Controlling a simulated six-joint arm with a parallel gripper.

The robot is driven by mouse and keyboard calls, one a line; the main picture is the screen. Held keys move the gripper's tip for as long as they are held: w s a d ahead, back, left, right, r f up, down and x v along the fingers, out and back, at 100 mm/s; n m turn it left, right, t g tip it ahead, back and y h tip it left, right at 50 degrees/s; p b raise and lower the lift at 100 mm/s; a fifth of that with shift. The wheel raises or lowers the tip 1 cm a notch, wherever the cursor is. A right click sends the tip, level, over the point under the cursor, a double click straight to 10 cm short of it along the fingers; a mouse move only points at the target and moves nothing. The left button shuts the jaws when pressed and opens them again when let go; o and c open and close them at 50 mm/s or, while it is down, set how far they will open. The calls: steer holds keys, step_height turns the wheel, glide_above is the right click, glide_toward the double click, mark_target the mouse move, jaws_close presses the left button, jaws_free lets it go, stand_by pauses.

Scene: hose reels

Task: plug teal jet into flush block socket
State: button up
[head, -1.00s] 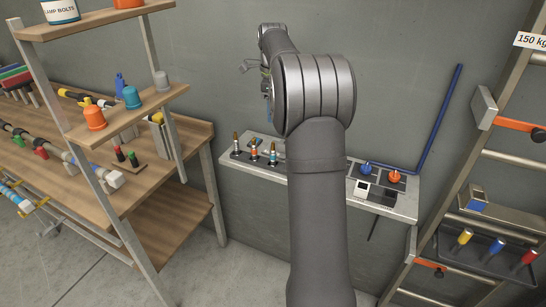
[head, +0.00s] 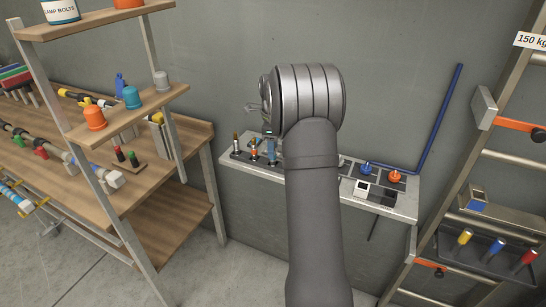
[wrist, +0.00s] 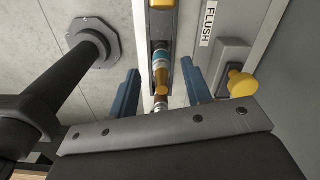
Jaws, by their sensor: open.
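In the wrist view a jet with a teal band (wrist: 160,57) and a brass-coloured end shows between my gripper's (wrist: 160,68) two blue fingers. The fingers are apart, with a gap to the jet on both sides. A second brass-coloured piece (wrist: 160,106) shows just below it, partly hidden by the gripper body. A FLUSH label (wrist: 208,24) is on the panel to the right, above a grey block (wrist: 232,57) with a yellow knob (wrist: 241,83). In the head view my gripper is mostly hidden behind my arm, over the jets (head: 253,150) on the wall shelf.
The wall shelf (head: 400,207) also carries a blue knob (head: 367,168) and an orange knob (head: 394,177) at its right. A wooden rack (head: 130,125) with caps stands at left. A ladder (head: 470,150) and a blue pipe (head: 440,120) are at right.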

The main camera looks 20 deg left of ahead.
step_height(320, 180, down, 4)
steer(key=shift+w+r, duration=0.1)
steer(key=shift+r, duration=0.1)
jaws_close()
steer(key=r, duration=0.6)
steer(key=d+r, duration=0.1)
steer(key=r, duration=0.2)
steer(key=shift+w+r, duration=0.25)
steer(key=shift+r, duration=0.15)
steer(key=w+d+r, duration=0.2)
steer(key=w+d, duration=0.1)
steer(key=d, duration=0.7)
steer(key=w+d+r, duration=0.1)
steer(key=w+d, duration=0.3)
steer(key=d, duration=0.6)
steer(key=a+f, duration=0.2)
steer(key=a, duration=0.1)
steer(key=w+a+f, duration=0.1)
steer(key=a+f, duration=0.1)
steer(key=a, duration=0.2)
steer(key=w+a+f, duration=0.1)
steer(key=a+f, duration=0.1)
steer(key=a, duration=0.1)
steer(key=shift+w+a+f, duration=0.15)
steer(key=shift+a+f, duration=0.05)
steer(key=shift+f, duration=2.15)
